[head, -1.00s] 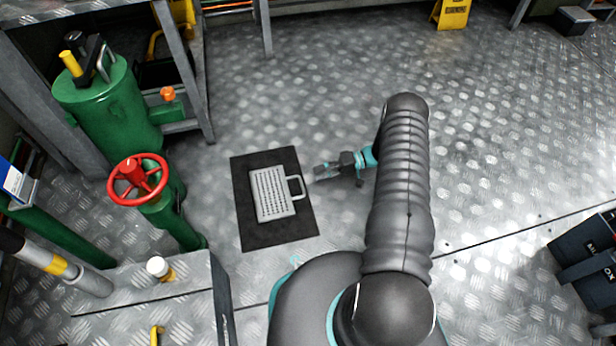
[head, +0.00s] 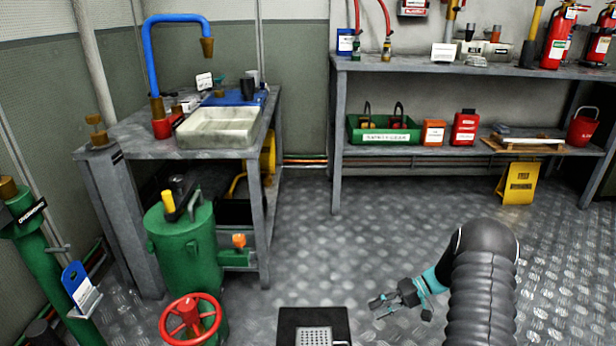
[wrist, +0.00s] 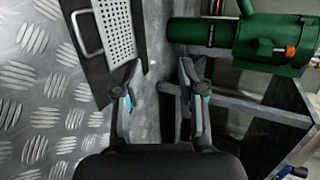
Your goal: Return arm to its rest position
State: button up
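My arm reaches up from the lower right of the head view. My gripper (head: 378,305) points left, above the floor beside the black mat (head: 287,318). The wrist view shows its two fingers (wrist: 162,70) spread apart with nothing between them. A light perforated basket (head: 316,336) lies on the mat, cut off by the bottom edge of the head view. In the wrist view, the basket (wrist: 117,28) and its wire handle are at the upper left, apart from the fingers.
A green tank (head: 185,248) and red handwheel (head: 190,318) stand at the left by the sink bench (head: 150,145). A long shelf (head: 470,70) runs along the back wall. The middle floor is clear.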

jog(key=s+a+r+h+p, duration=0.1)
jog(key=s+a+r+h, duration=0.15)
jog(key=r, duration=0.75)
jog(key=s+a+r+h+p, duration=0.15)
jog(key=s+r, duration=0.25)
jog(key=r, duration=0.5)
jog(key=s+a+r+h+p, duration=0.1)
jog(key=s+r+h, duration=0.2)
jog(key=r, duration=0.7)
jog(key=s+r+t+h+p, duration=0.2)
jog(key=s+r+t, duration=0.1)
jog(key=s+r, duration=0.4)
jog(key=s+r+m+t+h+p, duration=0.1)
jog(key=s+r+t+h+p, duration=0.2)
jog(key=s+r, duration=0.5)
jog(key=shift+s+a+r+t, duration=0.25)
jog(key=shift+s+t, duration=0.55)
jog(key=shift+s, duration=2.3)
jog(key=shift+a+f, duration=0.1)
